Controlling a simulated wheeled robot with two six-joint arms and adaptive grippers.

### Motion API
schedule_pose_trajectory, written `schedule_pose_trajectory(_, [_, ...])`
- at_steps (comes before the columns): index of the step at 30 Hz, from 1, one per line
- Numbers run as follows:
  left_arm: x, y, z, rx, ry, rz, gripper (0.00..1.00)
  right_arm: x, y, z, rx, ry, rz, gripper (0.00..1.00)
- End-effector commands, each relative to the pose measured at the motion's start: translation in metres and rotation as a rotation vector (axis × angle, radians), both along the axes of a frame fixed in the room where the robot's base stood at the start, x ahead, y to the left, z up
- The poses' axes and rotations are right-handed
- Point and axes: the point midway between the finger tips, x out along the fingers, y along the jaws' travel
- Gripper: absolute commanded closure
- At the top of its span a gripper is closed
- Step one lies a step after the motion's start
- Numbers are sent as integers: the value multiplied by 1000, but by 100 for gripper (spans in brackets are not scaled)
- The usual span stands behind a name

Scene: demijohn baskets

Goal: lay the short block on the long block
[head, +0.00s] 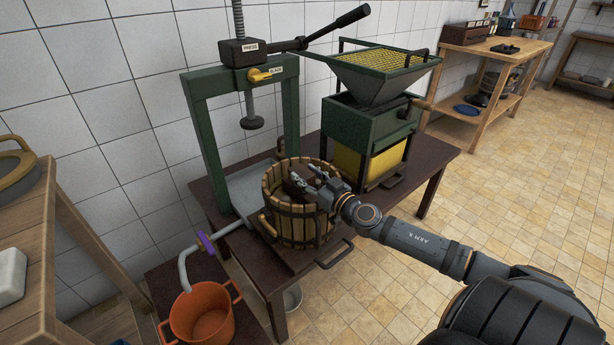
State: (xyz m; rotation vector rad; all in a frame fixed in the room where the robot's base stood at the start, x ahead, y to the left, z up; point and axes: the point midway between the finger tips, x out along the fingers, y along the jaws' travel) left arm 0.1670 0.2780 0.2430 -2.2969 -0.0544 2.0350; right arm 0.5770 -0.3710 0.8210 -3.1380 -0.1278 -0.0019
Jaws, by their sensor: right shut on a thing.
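My right gripper (308,177) reaches in from the right, at the mouth of the slatted wooden basket (290,224). It is shut on a dark brown block (296,188), which looks like the short block and is partly hidden by the fingers. The block is at rim height or just inside the basket. I cannot tell whether it touches anything below. The long block cannot be made out; the gripper and basket wall hide much of the inside. My left gripper is not in view.
The green press frame (201,139) with its screw and plate (252,122) stands behind the basket. A green crusher with a hopper (372,75) is to the right. An orange bucket (202,316) sits below the spout (184,265). The floor at right is clear.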

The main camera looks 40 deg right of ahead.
Motion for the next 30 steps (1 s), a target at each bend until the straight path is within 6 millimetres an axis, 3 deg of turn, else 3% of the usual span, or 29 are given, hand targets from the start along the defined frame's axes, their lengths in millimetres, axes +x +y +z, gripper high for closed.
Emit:
schedule_pose_trajectory(5, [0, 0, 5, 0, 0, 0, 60, 0, 0, 5, 0, 0, 0, 88])
schedule_pose_trajectory(17, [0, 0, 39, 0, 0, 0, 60, 0, 0, 42, 0, 0, 0, 88])
schedule_pose_trajectory(30, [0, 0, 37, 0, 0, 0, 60, 0, 0, 40, 0, 0, 0, 88])
